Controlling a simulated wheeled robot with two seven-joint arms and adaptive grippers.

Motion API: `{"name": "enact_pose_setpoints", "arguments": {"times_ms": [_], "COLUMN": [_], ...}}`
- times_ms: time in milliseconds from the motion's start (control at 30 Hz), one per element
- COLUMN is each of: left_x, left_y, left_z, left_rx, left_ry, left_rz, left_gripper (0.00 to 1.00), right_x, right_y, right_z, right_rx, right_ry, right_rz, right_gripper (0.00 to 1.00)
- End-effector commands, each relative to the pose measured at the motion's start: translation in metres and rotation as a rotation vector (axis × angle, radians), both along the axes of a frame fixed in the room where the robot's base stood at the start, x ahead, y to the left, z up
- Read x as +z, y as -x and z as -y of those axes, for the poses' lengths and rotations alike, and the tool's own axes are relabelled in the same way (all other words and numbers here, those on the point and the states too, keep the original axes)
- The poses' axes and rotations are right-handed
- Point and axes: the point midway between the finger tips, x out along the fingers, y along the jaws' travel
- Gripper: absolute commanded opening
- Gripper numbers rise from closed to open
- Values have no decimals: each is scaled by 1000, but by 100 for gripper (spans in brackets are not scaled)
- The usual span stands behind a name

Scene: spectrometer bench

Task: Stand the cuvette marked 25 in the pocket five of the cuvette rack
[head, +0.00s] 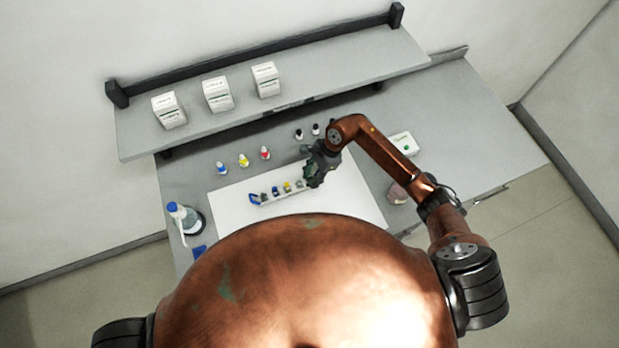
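The cuvette rack (266,201) is a pale, narrow strip lying on the white mat on the bench. Several small pieces with dark, blue and yellow tops stand in a row along it, including a blue one (276,190) and a yellow one (288,187). No number is readable, so I cannot tell which is the cuvette marked 25. My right gripper (312,182) points down at the right end of the rack and covers that end. Its fingers are dark and small, and whether they hold anything is hidden. My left gripper is out of view.
Small bottles with blue, yellow and red caps (243,160) stand behind the white mat (345,205). Two black-capped bottles (299,134) are farther back. White boxes (217,94) stand on the raised shelf. A blue-topped bottle (178,212) is at left; a white device (403,144) is at right.

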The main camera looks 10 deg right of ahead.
Motion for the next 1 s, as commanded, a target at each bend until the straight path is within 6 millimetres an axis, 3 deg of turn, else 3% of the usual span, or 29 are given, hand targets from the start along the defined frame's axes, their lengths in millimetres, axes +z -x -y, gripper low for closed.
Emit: {"name": "enact_pose_setpoints", "arguments": {"times_ms": [67,233,700,1000], "left_x": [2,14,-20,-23], "left_y": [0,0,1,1], "left_z": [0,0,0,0], "left_rx": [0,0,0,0], "left_ry": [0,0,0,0], "left_rz": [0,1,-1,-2], "left_gripper": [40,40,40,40], "right_x": [-4,10,100,120], "right_y": [2,0,-9,-10], "right_z": [5,6,40,46], "right_rx": [-4,-5,-2,-1], "right_ry": [13,12,7,2], "right_rz": [-7,-4,3,0], "right_gripper": [28,28,28,28]}}
